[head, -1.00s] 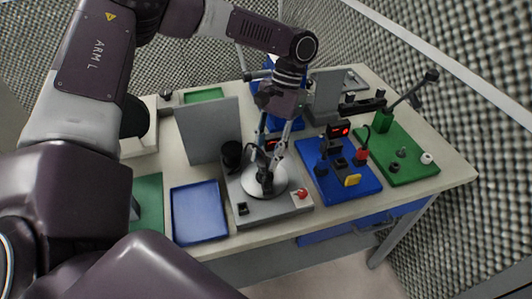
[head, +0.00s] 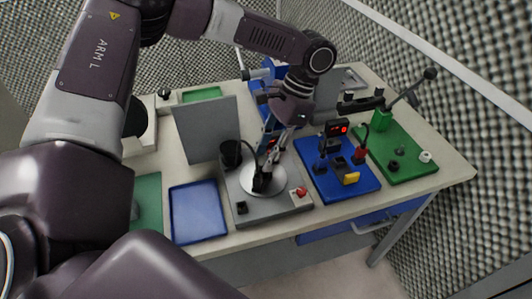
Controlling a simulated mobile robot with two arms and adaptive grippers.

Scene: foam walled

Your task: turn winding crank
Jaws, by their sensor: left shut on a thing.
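The winding station is a grey base (head: 280,208) with a round white disc (head: 275,189) on it. A dark crank handle (head: 261,182) stands up from the disc. My left gripper (head: 268,164) reaches down from above, tilted, and is shut on the crank handle. The fingers hide part of the handle and of the disc's far side. A black cylinder (head: 231,154) stands at the base's back left, and a red knob (head: 301,191) sits at its right front. My right gripper is not in view.
A blue tray (head: 198,212) lies left of the base and a grey upright panel (head: 207,130) stands behind. To the right are a blue board (head: 357,188) with a red display and a green board (head: 412,168) with a long lever (head: 410,88).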

